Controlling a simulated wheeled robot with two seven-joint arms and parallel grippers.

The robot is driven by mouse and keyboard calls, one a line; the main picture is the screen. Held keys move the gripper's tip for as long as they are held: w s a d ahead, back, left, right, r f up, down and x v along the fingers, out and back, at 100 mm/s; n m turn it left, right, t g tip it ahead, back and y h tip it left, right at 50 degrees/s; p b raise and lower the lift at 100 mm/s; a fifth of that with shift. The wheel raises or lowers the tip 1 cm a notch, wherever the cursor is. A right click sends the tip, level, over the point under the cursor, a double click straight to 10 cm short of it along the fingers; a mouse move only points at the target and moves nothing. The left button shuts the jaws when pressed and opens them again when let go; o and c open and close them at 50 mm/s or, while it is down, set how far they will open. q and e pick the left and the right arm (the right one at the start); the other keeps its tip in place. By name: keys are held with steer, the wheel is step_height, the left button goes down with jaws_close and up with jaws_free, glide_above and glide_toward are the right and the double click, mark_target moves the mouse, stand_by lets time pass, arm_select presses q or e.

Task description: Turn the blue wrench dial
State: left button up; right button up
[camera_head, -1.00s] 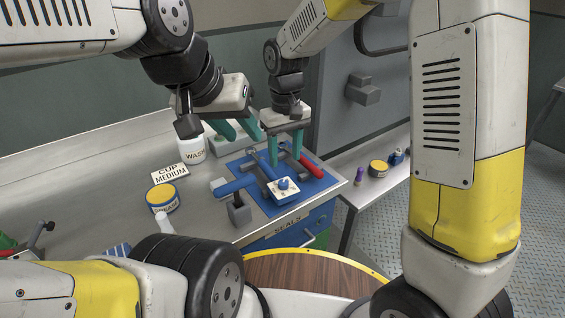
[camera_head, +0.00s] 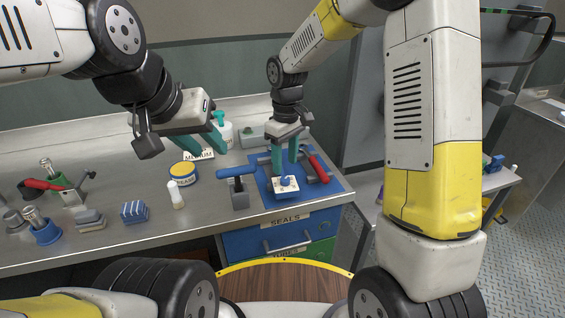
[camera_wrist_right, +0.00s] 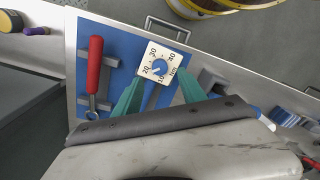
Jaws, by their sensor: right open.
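The dial (camera_head: 287,182) is a blue knob on a white square plate with numbers, at the front of a blue mat (camera_head: 327,186). In the right wrist view the dial (camera_wrist_right: 159,67) shows marks 10 to 40 and "Nm". My right gripper (camera_head: 285,167) is open, just behind the dial in the head view. In the wrist view its teal fingertips (camera_wrist_right: 160,78) stand apart at either side of the plate's lower edge; contact cannot be told. My left gripper (camera_head: 206,146) is open and empty above the counter, left of the mat.
A red-handled tool (camera_head: 319,167) lies right of the dial, and also shows in the wrist view (camera_wrist_right: 95,65). A grey block (camera_head: 239,196) with a blue handle (camera_head: 236,172) stands left. Drawers (camera_head: 283,238) are below.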

mark_target(284, 178)
step_height(284, 178, down, 5)
steer(key=shift+f, duration=0.15)
jaws_close()
